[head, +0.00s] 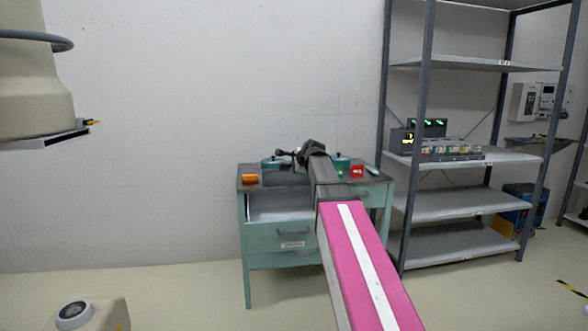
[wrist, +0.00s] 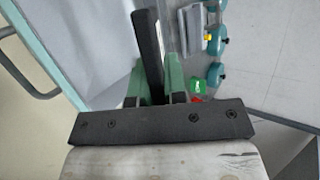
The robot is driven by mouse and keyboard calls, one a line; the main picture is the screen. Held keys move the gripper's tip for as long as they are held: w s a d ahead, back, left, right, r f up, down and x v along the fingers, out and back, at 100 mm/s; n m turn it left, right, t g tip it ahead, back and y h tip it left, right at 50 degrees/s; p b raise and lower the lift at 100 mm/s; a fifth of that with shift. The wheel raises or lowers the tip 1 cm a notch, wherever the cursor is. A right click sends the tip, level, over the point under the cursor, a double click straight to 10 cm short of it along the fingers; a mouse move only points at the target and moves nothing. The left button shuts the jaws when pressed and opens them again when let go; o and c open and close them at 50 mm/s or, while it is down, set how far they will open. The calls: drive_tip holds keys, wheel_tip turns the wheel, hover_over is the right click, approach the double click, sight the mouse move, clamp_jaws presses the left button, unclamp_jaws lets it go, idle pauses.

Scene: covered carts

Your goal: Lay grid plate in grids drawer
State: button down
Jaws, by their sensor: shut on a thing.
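My gripper (wrist: 154,88) shows in the wrist view with green fingers closed on a thin black plate (wrist: 148,42), seen nearly edge-on; I take it to be the grid plate. In the head view my arm reaches over a teal cart (head: 247,262), and the dark gripper end is at its top; the plate is not clear there. An open drawer (head: 275,213) with a pale interior shows at the cart's front left. Its pale inside also fills the left of the wrist view (wrist: 80,50), beside the held plate. The label on the cart front is too small to read.
On the cart top are an orange block (head: 250,179), a red box (head: 357,171) and teal-capped items. The wrist view shows several teal round items (wrist: 215,75) and a green block (wrist: 197,87) right of the plate. A grey shelf rack (head: 455,208) stands close on the right.

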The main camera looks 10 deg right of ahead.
drive_tip(key=shift+a+n+g+y, duration=0.1)
drive_tip(key=shift+n+g+y, duration=0.2)
drive_tip(key=shift+g+y, duration=0.15)
drive_tip(key=shift+s+r, duration=0.1)
drive_tip(key=w+f, duration=0.5)
drive_tip(key=f, duration=0.3)
drive_tip(key=w+f, duration=0.5)
drive_tip(key=f, duration=0.3)
drive_tip(key=shift+f, duration=0.2)
idle(0.9)
drive_tip(key=c, duration=1.1)
unclamp_jaws()
drive_tip(key=v, duration=1)
drive_tip(key=shift+s+r, duration=0.25)
